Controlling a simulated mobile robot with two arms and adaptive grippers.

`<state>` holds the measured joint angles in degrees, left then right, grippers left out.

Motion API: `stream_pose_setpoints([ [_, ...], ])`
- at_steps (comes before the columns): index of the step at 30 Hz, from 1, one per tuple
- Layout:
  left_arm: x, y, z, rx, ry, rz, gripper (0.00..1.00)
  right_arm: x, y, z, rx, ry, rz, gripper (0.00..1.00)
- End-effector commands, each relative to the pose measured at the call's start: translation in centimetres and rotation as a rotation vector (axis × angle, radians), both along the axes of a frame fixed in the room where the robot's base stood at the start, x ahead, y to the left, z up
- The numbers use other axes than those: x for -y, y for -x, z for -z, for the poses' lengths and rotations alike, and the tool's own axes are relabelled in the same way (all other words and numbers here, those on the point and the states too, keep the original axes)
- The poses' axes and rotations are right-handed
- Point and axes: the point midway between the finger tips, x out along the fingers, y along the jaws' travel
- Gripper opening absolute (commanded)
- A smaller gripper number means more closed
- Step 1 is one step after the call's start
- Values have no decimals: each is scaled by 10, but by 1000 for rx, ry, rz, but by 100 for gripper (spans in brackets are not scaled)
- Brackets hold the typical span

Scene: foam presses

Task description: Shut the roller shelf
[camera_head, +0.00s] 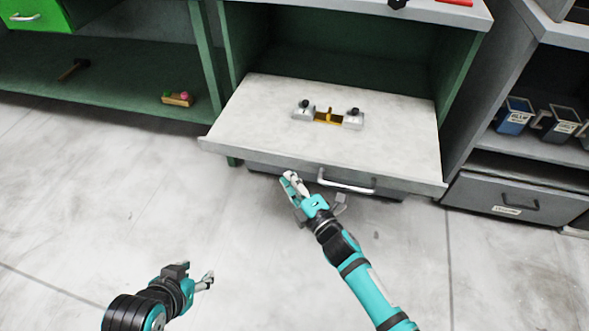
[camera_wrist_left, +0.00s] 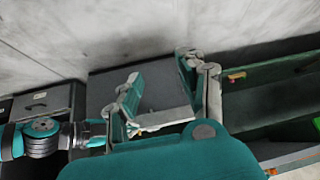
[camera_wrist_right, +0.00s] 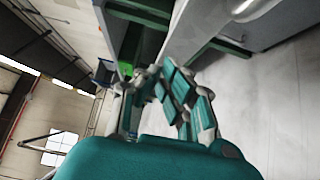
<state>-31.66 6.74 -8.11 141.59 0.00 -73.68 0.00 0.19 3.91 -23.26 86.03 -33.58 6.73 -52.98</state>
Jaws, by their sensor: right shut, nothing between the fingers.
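The roller shelf (camera_head: 260,110) is a pale grey board pulled out from a green cabinet, sloping across the middle of the head view. My left gripper (camera_head: 202,276) is low and further left, away from the shelf. Its fingers stand apart and empty in the left wrist view (camera_wrist_left: 165,85).
A green bench (camera_head: 130,65) at left has a small wooden block with coloured pieces (camera_head: 178,99) and a hammer (camera_head: 73,69) on its lower shelf. A grey rack with bins (camera_head: 515,115) and a drawer (camera_head: 517,200) stands at right. The floor in front is clear.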

Motion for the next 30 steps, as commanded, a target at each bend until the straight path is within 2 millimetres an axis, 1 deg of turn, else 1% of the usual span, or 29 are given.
stream_pose_setpoints([
  [1,3,-8,-1,40,9,4,40,-4,-9,1,2,0,0,0],
  [3,6,-17,-7,90,20,7,40,3,-20,1,3,3,0,0],
  [6,9,-27,-13,147,32,11,40,6,-32,1,2,1,0,0],
  [9,11,-33,-18,186,40,14,40,9,-39,1,0,1,0,0],
  [13,13,-36,-21,207,45,15,40,10,-43,0,0,0,0,0],
  [24,13,-36,-21,207,45,15,40,11,-43,0,-1,0,0,0],
  [28,12,-34,-20,196,43,15,40,17,-45,0,-1,0,1,0],
  [30,12,-32,-19,181,41,13,40,25,-47,0,-1,3,2,0],
])
